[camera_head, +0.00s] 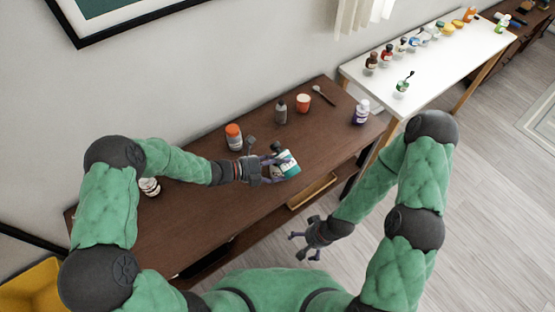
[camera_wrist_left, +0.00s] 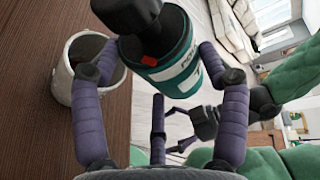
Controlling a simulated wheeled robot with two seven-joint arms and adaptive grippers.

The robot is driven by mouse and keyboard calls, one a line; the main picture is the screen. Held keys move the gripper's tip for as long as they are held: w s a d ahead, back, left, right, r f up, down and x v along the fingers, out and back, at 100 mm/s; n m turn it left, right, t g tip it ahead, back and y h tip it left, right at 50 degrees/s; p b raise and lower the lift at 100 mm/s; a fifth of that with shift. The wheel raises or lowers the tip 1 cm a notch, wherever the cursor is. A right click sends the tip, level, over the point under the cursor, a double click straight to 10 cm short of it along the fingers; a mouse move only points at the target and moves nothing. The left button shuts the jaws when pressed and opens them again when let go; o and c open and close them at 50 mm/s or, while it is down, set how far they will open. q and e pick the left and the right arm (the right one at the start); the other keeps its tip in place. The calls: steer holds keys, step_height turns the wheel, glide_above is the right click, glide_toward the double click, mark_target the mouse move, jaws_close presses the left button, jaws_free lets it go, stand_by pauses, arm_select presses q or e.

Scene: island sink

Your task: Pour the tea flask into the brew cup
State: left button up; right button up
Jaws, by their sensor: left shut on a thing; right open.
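The tea flask (camera_head: 289,165), teal with a white label and dark parts, is held by my left gripper (camera_head: 272,170) over the brown table. In the left wrist view, the flask (camera_wrist_left: 178,62) sits tilted between the purple fingers of the gripper (camera_wrist_left: 160,78). A pale cup with a dark inside (camera_wrist_left: 62,82), seemingly the brew cup, stands left of the flask, close to one finger. In the head view I cannot clearly make out this cup beside the flask. I see no liquid flowing. My right gripper (camera_head: 305,243) is open and empty in front of the table.
On the table stand an orange-capped jar (camera_head: 233,137), a grey bottle (camera_head: 280,112), an orange cup (camera_head: 303,103), a spoon (camera_head: 323,95) and a purple-white bottle (camera_head: 361,112). A white jar (camera_head: 149,187) stands left. A white table (camera_head: 440,75) holds several bottles.

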arm_select(q)
steer(key=shift+r+n, duration=0.15)
steer(key=shift+n, duration=0.25)
stand_by(0.5)
steer(key=shift+m, duration=0.7)
steer(key=shift+r+m+y+p, duration=0.4)
steer(key=shift+m+p, duration=0.1)
steer(key=shift+p, duration=0.3)
steer(key=f+t+b, duration=0.1)
steer(key=b, duration=0.1)
steer(key=shift+m+y+b, duration=0.3)
steer(key=shift+m+b, duration=0.05)
steer(key=shift+m, duration=0.05)
steer(key=shift+r, duration=0.1)
steer(key=shift+b, duration=0.55)
steer(key=shift+r+m+t+y+b, duration=0.35)
steer(key=shift+m+b, duration=0.35)
steer(key=shift+b, duration=0.25)
